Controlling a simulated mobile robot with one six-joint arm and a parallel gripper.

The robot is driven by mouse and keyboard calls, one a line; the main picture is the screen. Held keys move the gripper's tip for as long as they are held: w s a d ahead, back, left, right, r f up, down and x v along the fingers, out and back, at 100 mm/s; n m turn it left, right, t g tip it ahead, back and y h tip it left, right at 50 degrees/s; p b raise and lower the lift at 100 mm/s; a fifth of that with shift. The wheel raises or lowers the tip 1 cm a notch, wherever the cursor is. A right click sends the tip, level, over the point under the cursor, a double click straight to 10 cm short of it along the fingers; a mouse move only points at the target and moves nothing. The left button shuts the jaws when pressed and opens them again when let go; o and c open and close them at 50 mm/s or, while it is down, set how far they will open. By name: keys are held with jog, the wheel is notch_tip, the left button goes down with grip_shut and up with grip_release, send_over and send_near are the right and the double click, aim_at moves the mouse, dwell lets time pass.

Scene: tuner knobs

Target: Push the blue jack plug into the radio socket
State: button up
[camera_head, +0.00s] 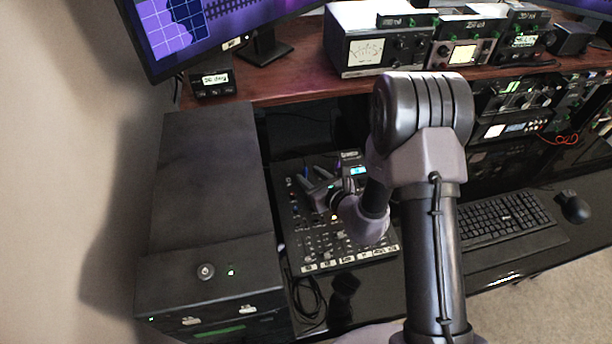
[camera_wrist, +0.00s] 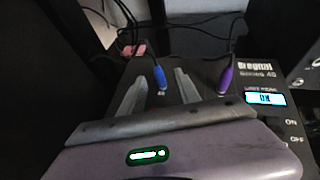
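The blue jack plug (camera_wrist: 161,78) stands on its cable between my gripper's fingers in the wrist view, with its lower end at the dark panel. My gripper (camera_wrist: 159,86) is open, one grey finger on each side of the plug, with gaps visible on both sides. In the head view my gripper (camera_head: 314,180) is low over the upper part of the black mixer panel (camera_head: 325,238). I cannot make out the radio socket, nor whether the plug's tip is in a hole.
A purple plug (camera_wrist: 226,78) on a cable is close right of my gripper. Beyond it is a lit display (camera_wrist: 265,99). A black cabinet (camera_head: 208,180) borders the mixer on the left. A keyboard (camera_head: 505,217) and mouse (camera_head: 573,206) lie right; a wooden shelf (camera_head: 290,85) is behind.

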aim_at(306, 173)
jog(key=x, duration=0.3)
jog(key=shift+w+a+f+b, duration=0.15)
jog(key=shift+w+b, duration=0.1)
jog(key=shift+b, duration=0.1)
grip_shut()
jog(key=shift+s+r+p, duration=0.15)
jog(key=shift+r+p, duration=1.1)
jog(key=shift+r, duration=0.35)
jog(key=shift+s+r+p, duration=0.15)
jog(key=shift+r+p, duration=1.05)
jog(key=shift+r, duration=0.35)
